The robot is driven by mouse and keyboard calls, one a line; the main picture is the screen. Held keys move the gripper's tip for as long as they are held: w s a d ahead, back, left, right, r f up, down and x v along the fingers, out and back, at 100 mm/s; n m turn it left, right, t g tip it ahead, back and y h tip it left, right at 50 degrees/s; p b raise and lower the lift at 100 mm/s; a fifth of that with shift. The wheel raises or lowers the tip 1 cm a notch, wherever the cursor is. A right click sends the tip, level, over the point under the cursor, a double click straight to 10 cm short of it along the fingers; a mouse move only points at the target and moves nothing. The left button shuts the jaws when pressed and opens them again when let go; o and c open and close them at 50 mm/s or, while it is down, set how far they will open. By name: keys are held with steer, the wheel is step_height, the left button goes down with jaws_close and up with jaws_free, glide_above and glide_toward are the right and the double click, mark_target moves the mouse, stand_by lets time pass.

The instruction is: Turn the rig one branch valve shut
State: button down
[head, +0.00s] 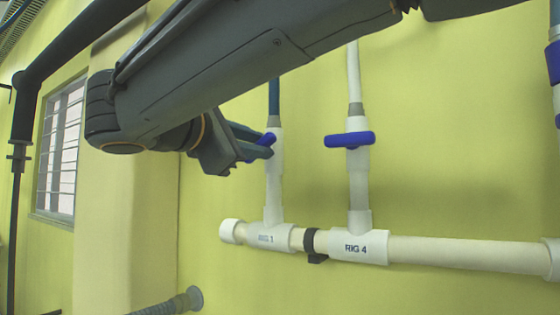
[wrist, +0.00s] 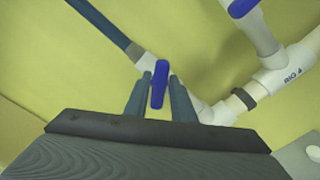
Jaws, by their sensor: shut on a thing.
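The rig one branch valve is on a white vertical pipe above a tee labelled RIG 1 (head: 267,238). Its blue handle (head: 266,140) is partly hidden by my gripper (head: 254,146) in the head view. In the wrist view the blue handle (wrist: 159,86) sits between the two fingers of my gripper (wrist: 160,80), which is shut on it. There the handle lies at a slant across the branch pipe, neither clearly in line with it nor fully square to it.
To the right, the RIG 4 branch has a blue handle (head: 349,139) lying across its pipe. A black clamp (head: 312,245) holds the horizontal header pipe (head: 460,252) between the tees. A grey corrugated hose (head: 172,303) meets the yellow wall below. A barred window (head: 62,150) is at left.

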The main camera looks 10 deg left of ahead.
steer(key=shift+f+m+b, duration=0.15)
steer(key=shift+m+b, duration=1.55)
steer(key=shift+f+m+b, duration=0.15)
steer(key=shift+m+b, duration=1.55)
steer(key=shift+d, duration=0.1)
steer(key=c, duration=1.6)
jaws_free()
steer(key=shift+c, duration=0.2)
steer(key=shift+s, duration=0.1)
steer(key=v, duration=0.7)
steer(key=shift+s, duration=0.35)
